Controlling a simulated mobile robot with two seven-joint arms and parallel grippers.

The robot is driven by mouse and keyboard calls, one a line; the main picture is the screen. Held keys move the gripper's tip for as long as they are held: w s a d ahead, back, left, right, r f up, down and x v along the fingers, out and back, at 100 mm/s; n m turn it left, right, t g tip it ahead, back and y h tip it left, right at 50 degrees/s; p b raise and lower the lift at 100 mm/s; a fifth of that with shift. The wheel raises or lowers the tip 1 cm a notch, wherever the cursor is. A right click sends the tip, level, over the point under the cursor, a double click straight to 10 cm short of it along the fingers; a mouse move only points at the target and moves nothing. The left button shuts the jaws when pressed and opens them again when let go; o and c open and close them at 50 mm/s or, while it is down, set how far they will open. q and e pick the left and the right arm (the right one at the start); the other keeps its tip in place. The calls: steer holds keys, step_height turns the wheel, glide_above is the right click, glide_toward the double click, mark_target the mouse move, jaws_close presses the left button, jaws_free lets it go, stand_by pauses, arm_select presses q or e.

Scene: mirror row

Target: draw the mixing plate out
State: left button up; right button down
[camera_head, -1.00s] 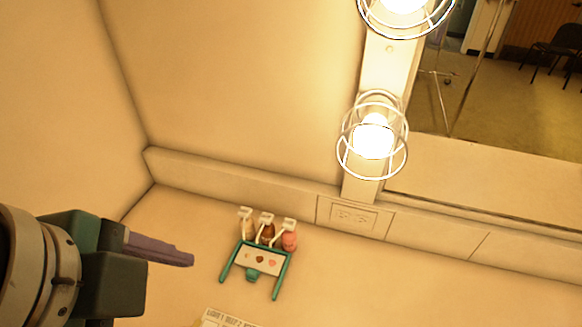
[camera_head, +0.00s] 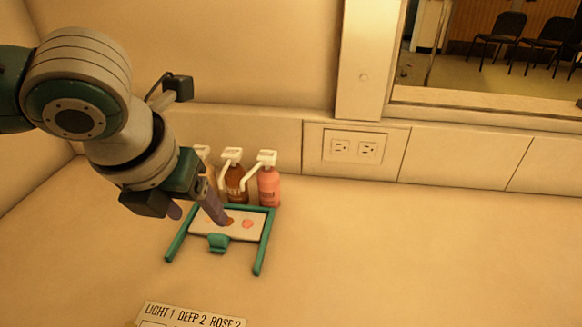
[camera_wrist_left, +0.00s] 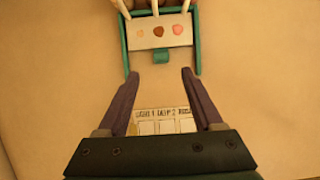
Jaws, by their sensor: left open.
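The mixing plate (camera_head: 237,234) is a pale rectangle in a teal frame (camera_head: 264,245) on the counter. It has a teal tab (camera_head: 218,243) on its near edge and carries paint blobs. In the left wrist view the plate (camera_wrist_left: 147,42) holds three blobs, tan, brown and pink, and its tab (camera_wrist_left: 161,57) faces the fingers. My left gripper (camera_head: 197,217) is open and empty. In the head view its fingers overlap the plate's left part. In the wrist view the fingertips (camera_wrist_left: 160,73) lie apart, just short of the tab, one to each side. My right gripper is not in view.
Three pump bottles stand behind the frame, including an amber one (camera_head: 236,186) and a pink one (camera_head: 269,189). A card (camera_head: 190,317) reading LIGHT 1 DEEP 2 ROSE 2 lies in front. A wall with an outlet (camera_head: 352,148) bounds the back. The counter to the right is clear.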

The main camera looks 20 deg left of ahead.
mark_target(216, 236)
arm_select(q)
steer(key=b+x, duration=0.3)
steer(key=x, duration=0.5)
steer(key=shift+w+d+f, duration=0.1)
steer(key=shift+f, duration=0.3)
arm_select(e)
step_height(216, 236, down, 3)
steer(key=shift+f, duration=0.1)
arm_select(q)
jaws_close()
stand_by(0.6)
